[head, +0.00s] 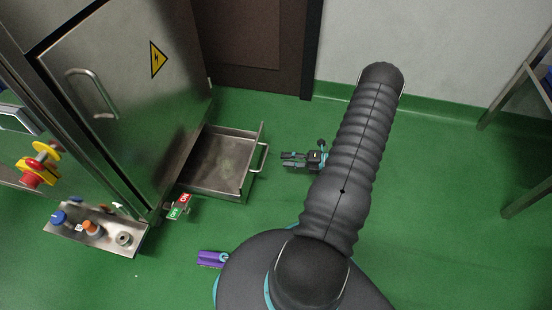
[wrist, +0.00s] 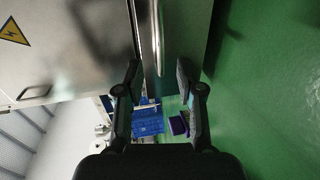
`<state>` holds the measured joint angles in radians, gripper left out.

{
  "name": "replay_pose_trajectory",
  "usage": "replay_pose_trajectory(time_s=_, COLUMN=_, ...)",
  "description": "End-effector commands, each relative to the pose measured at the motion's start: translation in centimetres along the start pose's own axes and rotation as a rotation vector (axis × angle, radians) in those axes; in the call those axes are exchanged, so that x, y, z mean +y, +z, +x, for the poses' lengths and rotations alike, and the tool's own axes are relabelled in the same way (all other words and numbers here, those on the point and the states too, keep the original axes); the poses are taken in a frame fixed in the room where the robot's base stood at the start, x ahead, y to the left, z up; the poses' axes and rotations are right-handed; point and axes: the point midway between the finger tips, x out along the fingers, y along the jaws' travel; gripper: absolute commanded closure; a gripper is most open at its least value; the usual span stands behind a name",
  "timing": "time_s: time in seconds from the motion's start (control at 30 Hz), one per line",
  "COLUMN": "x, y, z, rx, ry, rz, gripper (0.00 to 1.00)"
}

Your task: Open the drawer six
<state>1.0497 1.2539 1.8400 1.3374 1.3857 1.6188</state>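A steel drawer (head: 252,186) at the base of the steel cabinet is pulled out and its inside looks empty. No number shows on it. Its bar handle (head: 263,158) is on the right, outer side of its front. My gripper (head: 283,158) is just right of the handle, pointing at it, with a small gap between. In the wrist view my gripper (wrist: 160,82) has its two fingers spread, with nothing held. A shiny metal bar (wrist: 158,30), likely the handle, runs down ahead of the space between the fingers.
The steel cabinet (head: 150,110) with a warning sign stands at left. A steel tray (head: 112,240) of small items and a red-green switch (head: 180,205) are left of the drawer. A purple object (head: 212,259) lies low in view.

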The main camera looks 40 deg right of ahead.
Motion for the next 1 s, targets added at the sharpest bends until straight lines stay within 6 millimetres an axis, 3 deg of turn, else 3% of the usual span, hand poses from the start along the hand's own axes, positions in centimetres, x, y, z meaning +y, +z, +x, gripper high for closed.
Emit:
replay_pose_trajectory(time_s=0.1, x=0.0, y=0.1, z=-1.5, rx=-0.002, ry=0.0, rz=-0.001, gripper=0.63)
replay_pose_trajectory(time_s=0.27, x=0.0, y=0.1, z=-2.4, rx=0.0, ry=0.0, rz=-0.001, gripper=0.63)
replay_pose_trajectory(time_s=0.87, x=0.0, y=0.0, z=-2.5, rx=0.001, ry=0.0, rz=-0.003, gripper=0.63)
replay_pose_trajectory(time_s=1.0, x=-0.1, y=0.0, z=-2.4, rx=0.001, ry=-0.005, rz=-0.072, gripper=0.63)
